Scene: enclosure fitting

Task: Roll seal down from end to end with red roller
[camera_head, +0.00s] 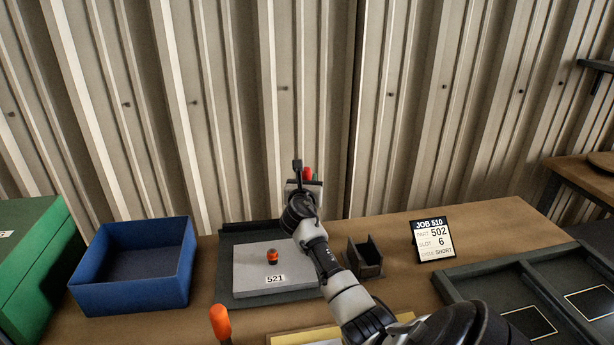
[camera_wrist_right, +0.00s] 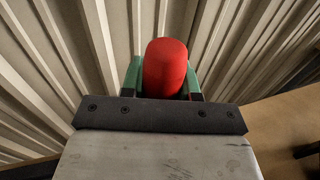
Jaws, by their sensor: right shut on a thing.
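My right gripper (camera_head: 304,180) is raised in front of the corrugated wall, above the back of the bench. It is shut on the red roller (camera_head: 308,174), of which only a small red part shows in the head view. In the right wrist view the roller's rounded red end (camera_wrist_right: 165,68) stands between the green finger pads; its rolling part is hidden. A grey block (camera_head: 250,272) labelled 521 lies on a dark tray. I cannot make out a seal on it. My left gripper is not in view.
A small red-and-black knob (camera_head: 272,257) stands on the grey block. A blue bin (camera_head: 135,299) and green box (camera_head: 30,250) are at left, a dark holder (camera_head: 365,258), job sign (camera_head: 433,240) and compartment tray (camera_head: 480,268) at right. An orange handle (camera_head: 220,322) stands in front.

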